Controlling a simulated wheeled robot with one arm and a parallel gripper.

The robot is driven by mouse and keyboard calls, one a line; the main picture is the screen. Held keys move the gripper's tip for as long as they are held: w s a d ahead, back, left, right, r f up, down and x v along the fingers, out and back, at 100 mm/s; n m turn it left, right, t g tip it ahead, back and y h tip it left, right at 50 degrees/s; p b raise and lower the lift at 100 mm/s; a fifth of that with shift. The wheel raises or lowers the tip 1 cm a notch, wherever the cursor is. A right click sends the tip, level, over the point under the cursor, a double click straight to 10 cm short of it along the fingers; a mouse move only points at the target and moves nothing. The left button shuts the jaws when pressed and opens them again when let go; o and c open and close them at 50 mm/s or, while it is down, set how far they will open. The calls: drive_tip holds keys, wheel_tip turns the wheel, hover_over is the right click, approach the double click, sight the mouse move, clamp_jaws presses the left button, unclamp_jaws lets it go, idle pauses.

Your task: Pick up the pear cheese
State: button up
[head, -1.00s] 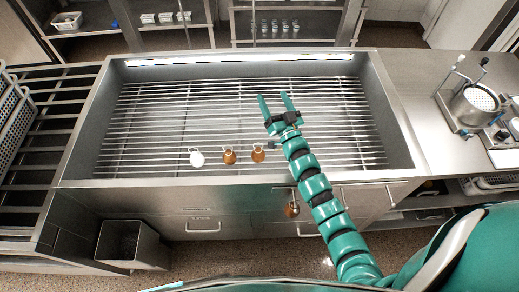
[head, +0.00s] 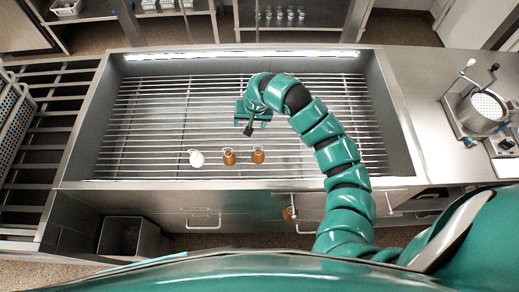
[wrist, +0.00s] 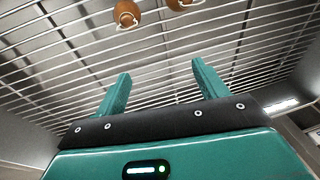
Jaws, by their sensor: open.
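Three small pear-shaped pieces stand on the metal rack, near its front edge in the head view: a white one (head: 197,158) at the left, a brown one (head: 229,157) in the middle and another brown one (head: 258,155) at the right. I cannot tell which is the pear cheese. My gripper (wrist: 160,75) is open and empty, with its two teal fingers apart over the rack. Two brown pieces (wrist: 127,14) show beyond the fingertips at the top of the wrist view. In the head view the fingers are mostly hidden by the wrist.
The slatted rack (head: 160,115) lies inside a steel basin with raised walls (head: 385,125). A press-like device (head: 480,112) stands on the right counter. A perforated basket (head: 10,120) is at the left. A small brown thing (head: 290,213) shows at the basin's front face. The rack's back is clear.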

wheel_tip(320, 180, up, 2)
drive_tip(key=s+d+r+g+h, duration=0.1)
drive_tip(key=s+d+g+h, duration=0.1)
drive_tip(key=s, duration=0.1)
drive_tip(key=b, duration=0.3)
hover_over(258, 150)
drive_tip(key=f, duration=1)
drive_tip(key=shift+s+a+f, duration=0.1)
drive_tip(key=shift+a+f, duration=0.2)
drive_tip(key=shift+f, duration=0.05)
drive_tip(key=shift+d+f+p, duration=0.2)
drive_tip(key=shift+f+p, duration=1.35)
drive_tip(key=shift+f, duration=0.4)
drive_tip(key=shift+d+f+p, duration=0.15)
drive_tip(key=shift+f+p, duration=0.35)
drive_tip(key=shift+f, duration=1.1)
drive_tip(key=c, duration=1.1)
drive_tip(key=shift+r, duration=0.15)
drive_tip(key=shift+r+b, duration=1.4)
drive_tip(key=shift+r, duration=3.45)
